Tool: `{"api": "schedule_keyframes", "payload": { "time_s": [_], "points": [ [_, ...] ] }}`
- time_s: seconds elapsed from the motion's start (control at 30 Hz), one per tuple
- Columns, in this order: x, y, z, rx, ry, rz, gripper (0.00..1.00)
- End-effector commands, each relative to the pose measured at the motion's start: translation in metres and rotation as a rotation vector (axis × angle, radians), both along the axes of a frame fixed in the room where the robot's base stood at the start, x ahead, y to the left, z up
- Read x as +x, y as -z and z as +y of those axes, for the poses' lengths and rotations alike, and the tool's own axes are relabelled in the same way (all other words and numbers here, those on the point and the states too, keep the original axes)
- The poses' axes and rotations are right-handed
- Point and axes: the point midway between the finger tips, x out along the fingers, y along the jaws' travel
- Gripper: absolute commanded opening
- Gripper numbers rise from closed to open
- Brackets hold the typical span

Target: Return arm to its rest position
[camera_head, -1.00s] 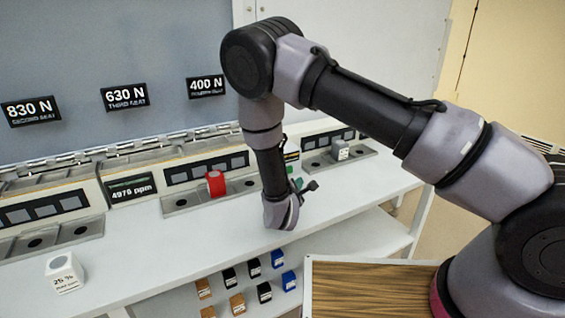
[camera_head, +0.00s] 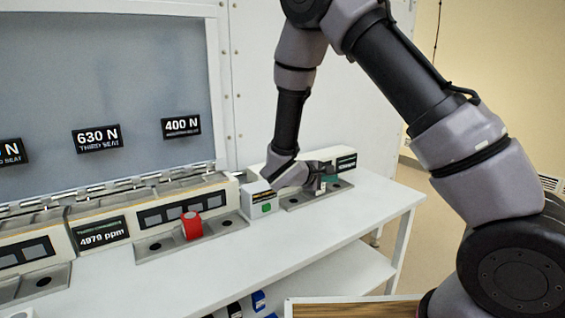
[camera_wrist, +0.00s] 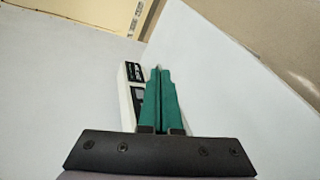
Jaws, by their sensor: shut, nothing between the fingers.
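My gripper (camera_head: 328,180) is at the right end of the bench, just over the grey seat plate (camera_head: 312,198) of the rightmost console. In the wrist view its two green fingers (camera_wrist: 160,98) are shut together with nothing between them. My arm reaches down from the upper right of the head view, with its upper joint cut off by the top edge. The gripper hides part of the console behind it. In the wrist view a white unit with a dark display (camera_wrist: 133,72) shows partly behind the fingers.
A red block (camera_head: 191,225) stands on the middle console's seat plate. A white box with a green button (camera_head: 264,209) stands left of my gripper. The white bench top (camera_head: 280,245) in front is clear. A wooden top (camera_head: 350,309) is at the bottom edge.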

Motion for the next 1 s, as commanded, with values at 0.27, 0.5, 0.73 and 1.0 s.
{"api": "schedule_keyframes", "payload": {
  "time_s": [0.27, 0.5, 0.73, 1.0],
  "points": [
    [-0.059, -0.083, -0.093, 0.358, 0.440, 0.031, 0.00],
    [-0.125, -0.134, -0.128, 0.731, 0.708, 0.027, 0.00],
    [-0.180, -0.182, -0.131, 1.127, 0.850, -0.035, 0.00],
    [-0.226, -0.239, -0.116, 1.566, 0.864, -0.187, 0.00]
  ]
}}
